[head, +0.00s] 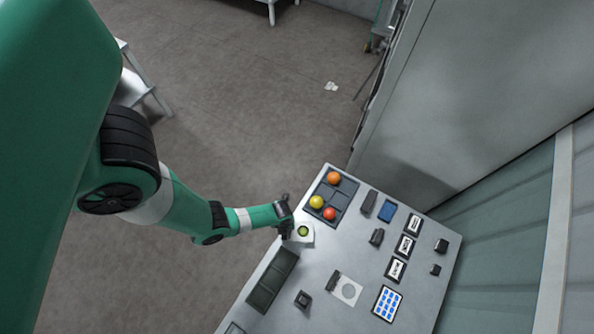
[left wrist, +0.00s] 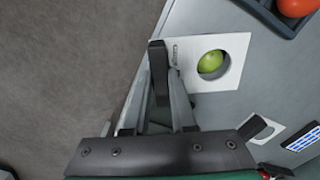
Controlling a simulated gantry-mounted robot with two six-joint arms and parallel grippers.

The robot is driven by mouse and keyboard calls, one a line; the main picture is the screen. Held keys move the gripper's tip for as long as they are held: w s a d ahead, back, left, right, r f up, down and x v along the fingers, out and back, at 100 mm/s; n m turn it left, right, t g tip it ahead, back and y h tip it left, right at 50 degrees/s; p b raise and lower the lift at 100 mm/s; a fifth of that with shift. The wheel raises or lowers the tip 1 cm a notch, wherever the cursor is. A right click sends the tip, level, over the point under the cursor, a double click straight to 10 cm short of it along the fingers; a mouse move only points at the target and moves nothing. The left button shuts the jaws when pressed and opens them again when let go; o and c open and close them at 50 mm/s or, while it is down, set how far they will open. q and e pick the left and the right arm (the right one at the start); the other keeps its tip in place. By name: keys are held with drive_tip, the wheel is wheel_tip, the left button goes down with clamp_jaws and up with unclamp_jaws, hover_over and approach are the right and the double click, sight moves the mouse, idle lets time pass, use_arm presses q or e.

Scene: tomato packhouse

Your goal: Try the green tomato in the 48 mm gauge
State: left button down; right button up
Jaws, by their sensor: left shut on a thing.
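My left gripper (head: 287,217) is shut on a white gauge plate (head: 308,235) near the table's left edge. In the left wrist view the dark finger (left wrist: 158,72) lies over the left edge of the plate (left wrist: 195,82); its marking is too small to read. The green tomato (head: 303,231) shows in the plate's round hole. In the left wrist view the tomato (left wrist: 210,62) sits towards the hole's left, with a dark gap at its right. I cannot tell how deep it sits in or below the hole. My right gripper is not in view.
A divided dark tray (head: 345,197) holds orange, yellow and red tomatoes behind the plate. An empty dark tray (head: 272,281) lies in front. A second holed plate (head: 347,291), cards (head: 405,246), a tablet (head: 387,303) and dark blocks occupy the right. Bare table lies between.

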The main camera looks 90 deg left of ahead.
use_arm(q)
drive_tip(key=shift+f+b, duration=1.4)
drive_tip(key=shift+f, duration=0.1)
idle(1.2)
